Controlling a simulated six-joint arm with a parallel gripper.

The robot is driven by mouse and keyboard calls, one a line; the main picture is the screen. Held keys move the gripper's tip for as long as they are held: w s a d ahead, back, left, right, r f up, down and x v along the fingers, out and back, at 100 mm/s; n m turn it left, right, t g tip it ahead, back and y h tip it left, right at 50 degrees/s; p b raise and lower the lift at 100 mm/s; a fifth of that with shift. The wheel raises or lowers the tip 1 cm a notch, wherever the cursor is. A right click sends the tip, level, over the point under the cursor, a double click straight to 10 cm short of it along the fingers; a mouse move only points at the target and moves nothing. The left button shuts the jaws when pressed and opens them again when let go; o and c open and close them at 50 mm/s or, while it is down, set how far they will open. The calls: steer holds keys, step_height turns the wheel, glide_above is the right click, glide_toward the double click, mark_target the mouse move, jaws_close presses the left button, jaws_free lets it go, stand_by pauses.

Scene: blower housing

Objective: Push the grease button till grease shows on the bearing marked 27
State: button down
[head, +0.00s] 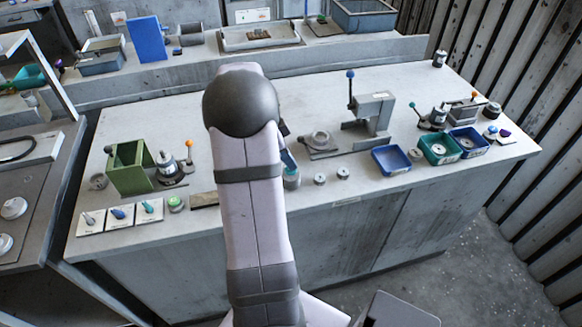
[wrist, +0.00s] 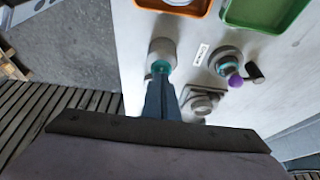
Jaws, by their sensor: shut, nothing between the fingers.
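In the wrist view, my gripper (wrist: 160,88) is shut and empty. Its blue fingertips are at the near edge of the round teal top (wrist: 160,67) of a grey cylinder (wrist: 162,50); I cannot tell whether they touch or press it. In the head view, my gripper (head: 290,161) is partly hidden behind my arm, over a grey cylinder (head: 291,181) near the bench's front edge. Two small round metal parts (head: 320,179) (head: 343,172) stand to its right. No number 27 is readable, and I see no clear grease on any part.
The pale bench (head: 335,210) also carries a green box (head: 128,166) at left and a lever press (head: 373,108). A blue tray (head: 390,160) and a green tray (head: 437,147) stand at right. The wrist view shows a purple-knobbed fixture (wrist: 228,66) beside the cylinder and an orange tray rim (wrist: 190,12).

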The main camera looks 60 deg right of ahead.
steer(key=shift+r+p, duration=1.65)
steer(key=shift+r, duration=1.4)
